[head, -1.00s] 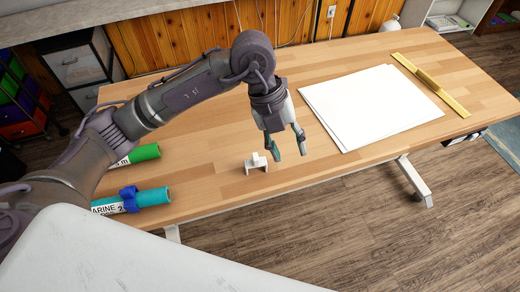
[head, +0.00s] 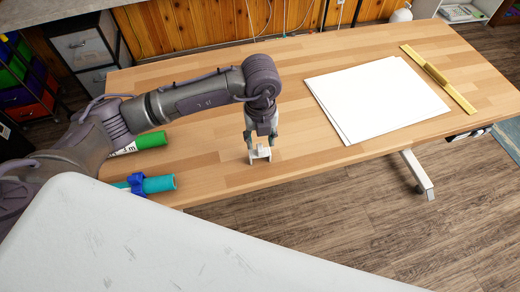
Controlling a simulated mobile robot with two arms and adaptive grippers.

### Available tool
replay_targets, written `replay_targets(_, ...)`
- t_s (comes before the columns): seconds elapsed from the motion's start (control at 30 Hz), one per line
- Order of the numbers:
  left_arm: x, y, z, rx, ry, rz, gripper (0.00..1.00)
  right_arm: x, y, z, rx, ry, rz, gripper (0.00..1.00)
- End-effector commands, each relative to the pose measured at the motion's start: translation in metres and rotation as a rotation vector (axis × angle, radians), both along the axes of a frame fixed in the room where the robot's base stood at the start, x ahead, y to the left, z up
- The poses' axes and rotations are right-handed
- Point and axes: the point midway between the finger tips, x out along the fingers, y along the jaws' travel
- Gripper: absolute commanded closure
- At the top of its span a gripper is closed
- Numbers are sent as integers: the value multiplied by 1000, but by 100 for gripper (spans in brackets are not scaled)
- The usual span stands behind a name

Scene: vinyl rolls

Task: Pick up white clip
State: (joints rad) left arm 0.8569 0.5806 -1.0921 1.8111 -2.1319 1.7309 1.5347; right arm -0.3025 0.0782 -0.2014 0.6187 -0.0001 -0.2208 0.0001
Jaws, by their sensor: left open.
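The white clip (head: 260,154) stands on the wooden table (head: 215,170) near its front edge. My left gripper (head: 260,143) points down over the clip, with its fingers apart on either side of it. The fingers and wrist hide part of the clip, and I cannot tell whether they touch it. My right gripper does not show.
A green vinyl roll (head: 150,140) and a teal roll with a blue clip (head: 158,184) lie at the table's left end, close to my left arm. White sheets (head: 378,98) and a yellow ruler (head: 440,78) lie to the right. The table between gripper and sheets is clear.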

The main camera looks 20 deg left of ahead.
Motion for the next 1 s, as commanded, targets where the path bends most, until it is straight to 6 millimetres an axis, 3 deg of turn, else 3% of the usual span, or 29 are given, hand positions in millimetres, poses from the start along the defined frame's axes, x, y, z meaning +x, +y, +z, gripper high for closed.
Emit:
replay_targets(0.03, -3, 1, -4, 1, 6, 2, 54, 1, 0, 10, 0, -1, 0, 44)
replay_targets(0.2, -3, 1, -29, 1, 3, 2, 54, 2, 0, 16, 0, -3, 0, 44)
replay_targets(0.5, -3, 0, -36, -1, 0, 1, 54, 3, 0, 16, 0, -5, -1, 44)
replay_targets(0.8, -3, 0, -36, -1, 0, 1, 100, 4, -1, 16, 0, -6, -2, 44)
replay_targets(1.0, -3, 0, -36, -1, 0, 1, 100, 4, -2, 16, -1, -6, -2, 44)
